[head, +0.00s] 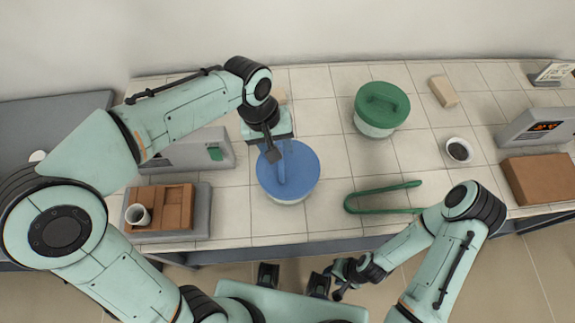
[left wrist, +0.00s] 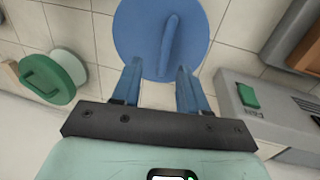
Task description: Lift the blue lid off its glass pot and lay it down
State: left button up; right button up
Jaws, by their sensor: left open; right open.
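The blue lid (head: 304,172), a round disc with a raised bar handle, sits on its glass pot (head: 290,202) in the middle of the table. Only the pot's lower edge shows. My left gripper (head: 279,150) is over the far side of the lid and partly covers the handle. In the left wrist view the lid (left wrist: 138,38) lies ahead of the open blue fingers of my left gripper (left wrist: 158,72), with the handle in line between them. Contact cannot be told. My right gripper (head: 337,283) is open and empty, off the table's front edge.
A green-lidded pot (head: 382,105) stands to the right behind. Green tongs (head: 385,198) lie right of the blue lid. A wooden tray (head: 174,208) with a cup is at left, a dark-filled bowl (head: 458,150) at right. Tiles in front of the green pot are clear.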

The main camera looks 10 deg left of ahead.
pick_arm(q)
send_over(288, 165)
jog(key=s+a, duration=0.1)
jog(key=a, duration=0.1)
notch_tip(288, 165, down, 5)
jog(key=shift+s+r, duration=0.1)
jog(key=shift+s, duration=0.05)
jog(key=shift+f, duration=0.55)
grip_shut()
